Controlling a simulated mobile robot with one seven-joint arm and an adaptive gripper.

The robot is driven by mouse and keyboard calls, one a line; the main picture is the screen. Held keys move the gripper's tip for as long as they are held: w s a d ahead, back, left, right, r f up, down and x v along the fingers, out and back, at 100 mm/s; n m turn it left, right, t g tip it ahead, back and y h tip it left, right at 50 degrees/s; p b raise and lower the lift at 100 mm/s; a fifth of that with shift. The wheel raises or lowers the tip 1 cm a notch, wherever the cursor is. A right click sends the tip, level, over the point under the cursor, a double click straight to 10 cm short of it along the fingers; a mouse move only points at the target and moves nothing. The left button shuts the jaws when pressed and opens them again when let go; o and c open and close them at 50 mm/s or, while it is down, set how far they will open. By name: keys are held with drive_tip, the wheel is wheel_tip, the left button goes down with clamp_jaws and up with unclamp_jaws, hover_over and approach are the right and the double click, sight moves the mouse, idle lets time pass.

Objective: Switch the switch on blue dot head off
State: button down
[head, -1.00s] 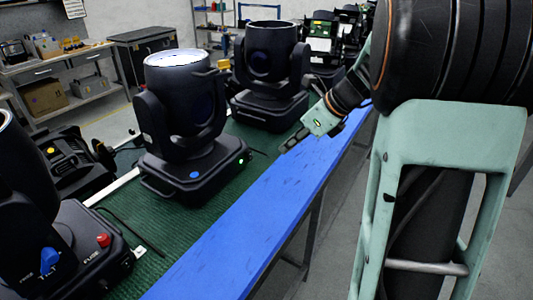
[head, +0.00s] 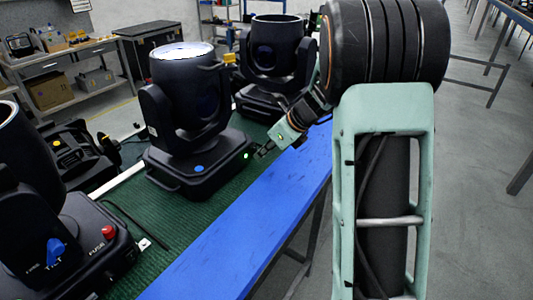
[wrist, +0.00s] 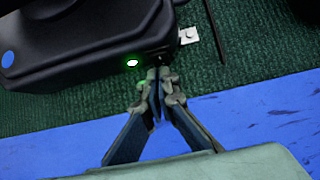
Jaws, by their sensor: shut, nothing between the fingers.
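The blue dot head is a black moving-head light (head: 185,100) with a blue dot (head: 198,168) on its base, upright on the green mat. A lit green light (head: 247,155) shows on the base's right side; it also glows in the wrist view (wrist: 132,63). My gripper (head: 262,150) is beside that side of the base, fingers shut and empty. In the wrist view my fingertips (wrist: 158,78) are close to the base edge, just right of the green light. I cannot tell whether they touch. The switch itself is not clear, partly hidden by the fingertips.
Another black light (head: 275,60) stands behind, and one with blue and red parts (head: 60,235) at front left. The blue table edge (head: 250,225) runs below my gripper. A small metal tab (wrist: 188,35) sticks out from the base.

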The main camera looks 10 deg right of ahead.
drive_tip(key=f+b, duration=0.1)
drive_tip(key=b, duration=0.2)
drive_tip(key=shift+w+a+t+y, duration=0.1)
drive_tip(key=shift+t+y, duration=0.2)
drive_tip(key=shift+a+r, duration=0.1)
drive_tip(key=shift+r, duration=0.25)
drive_tip(key=shift+w+r, duration=0.1)
drive_tip(key=shift+a+r+p, duration=0.1)
drive_tip(key=shift+r+p, duration=0.8)
drive_tip(key=shift+p, duration=0.05)
